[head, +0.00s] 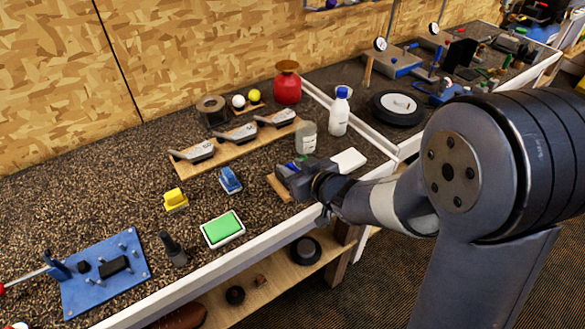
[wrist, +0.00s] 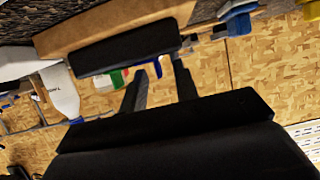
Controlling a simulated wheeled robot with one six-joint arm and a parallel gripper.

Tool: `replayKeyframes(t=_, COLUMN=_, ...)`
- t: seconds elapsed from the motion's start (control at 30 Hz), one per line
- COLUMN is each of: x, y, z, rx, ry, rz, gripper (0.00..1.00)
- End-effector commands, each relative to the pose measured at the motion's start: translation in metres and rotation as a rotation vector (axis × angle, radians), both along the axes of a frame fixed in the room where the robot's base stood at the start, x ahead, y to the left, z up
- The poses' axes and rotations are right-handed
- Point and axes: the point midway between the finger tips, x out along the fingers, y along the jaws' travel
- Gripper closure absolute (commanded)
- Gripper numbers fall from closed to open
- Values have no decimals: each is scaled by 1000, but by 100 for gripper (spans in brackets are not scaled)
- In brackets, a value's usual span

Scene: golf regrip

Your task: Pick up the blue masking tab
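The blue masking tab (wrist: 157,68) shows small in the wrist view, below the edge of a black block and between my two finger ends. In the head view a small blue patch (head: 290,165) beside my gripper seems to be the same tab. My gripper (head: 291,178) is low over the workbench, at a small wooden board (head: 279,188) that it partly covers. In the wrist view my gripper (wrist: 160,68) is open, with bare wall visible between its fingers. I cannot tell whether either finger touches the tab. A green tab (wrist: 117,79) is close by, left of the blue one.
The black block (wrist: 125,48) sits close to my fingers. A white pad (head: 349,160), a glass jar (head: 306,138) and a white bottle (head: 340,112) stand near my gripper. A rack of club heads (head: 234,142) lies behind. A blue-topped brush (head: 230,180) is to the left.

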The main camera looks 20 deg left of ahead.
Motion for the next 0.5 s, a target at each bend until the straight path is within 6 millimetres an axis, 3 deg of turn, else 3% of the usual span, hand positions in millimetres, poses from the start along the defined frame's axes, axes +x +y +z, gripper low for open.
replayKeyframes(t=0.27, x=2, y=2, z=-1, rx=0, ry=0, rz=0, gripper=71)
replayKeyframes(t=0.5, x=2, y=2, z=-1, rx=0, ry=0, rz=0, gripper=90)
